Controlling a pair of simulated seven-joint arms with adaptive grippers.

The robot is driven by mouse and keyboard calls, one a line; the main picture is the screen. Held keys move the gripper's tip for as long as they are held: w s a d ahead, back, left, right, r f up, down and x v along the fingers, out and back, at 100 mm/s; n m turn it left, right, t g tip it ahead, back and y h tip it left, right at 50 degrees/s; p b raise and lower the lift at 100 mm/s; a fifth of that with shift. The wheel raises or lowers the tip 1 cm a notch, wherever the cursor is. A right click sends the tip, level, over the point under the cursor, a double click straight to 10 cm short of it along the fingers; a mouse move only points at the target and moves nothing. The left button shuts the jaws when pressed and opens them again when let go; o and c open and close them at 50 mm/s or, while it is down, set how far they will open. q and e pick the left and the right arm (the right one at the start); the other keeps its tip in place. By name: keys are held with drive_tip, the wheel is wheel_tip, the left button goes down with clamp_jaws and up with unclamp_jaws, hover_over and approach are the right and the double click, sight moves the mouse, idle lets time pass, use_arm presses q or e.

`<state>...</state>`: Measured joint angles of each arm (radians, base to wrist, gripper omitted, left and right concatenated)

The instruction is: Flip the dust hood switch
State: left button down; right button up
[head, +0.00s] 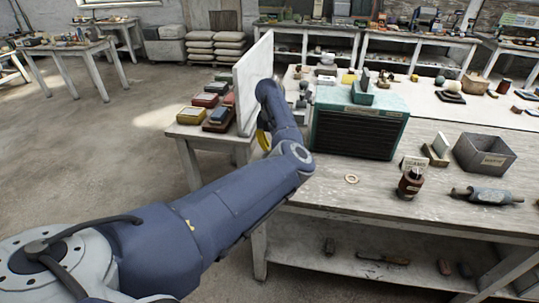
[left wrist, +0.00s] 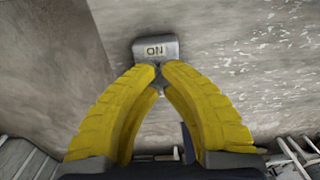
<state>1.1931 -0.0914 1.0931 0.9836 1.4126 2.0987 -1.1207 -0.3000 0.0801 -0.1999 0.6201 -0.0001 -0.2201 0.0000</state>
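The dust hood is a teal box (head: 358,125) with a dark slatted front, standing on the workbench. In the left wrist view a small grey switch block (left wrist: 156,49) marked with the letters ON is fixed to a worn pale surface. My left gripper (left wrist: 159,69) has its yellow fingertips together just below the switch block. I cannot tell whether they touch it. In the head view only a bit of yellow finger (head: 263,139) shows behind my left arm, beside the hood's left side; the switch is hidden there. My right gripper is not in view.
A pale upright panel (head: 253,82) stands left of my arm, with several coloured blocks (head: 205,100) beyond it.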

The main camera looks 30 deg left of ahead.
use_arm(q)
drive_tip(key=shift+f, duration=1.05)
idle(0.7)
drive_tip(key=shift+r, duration=3.55)
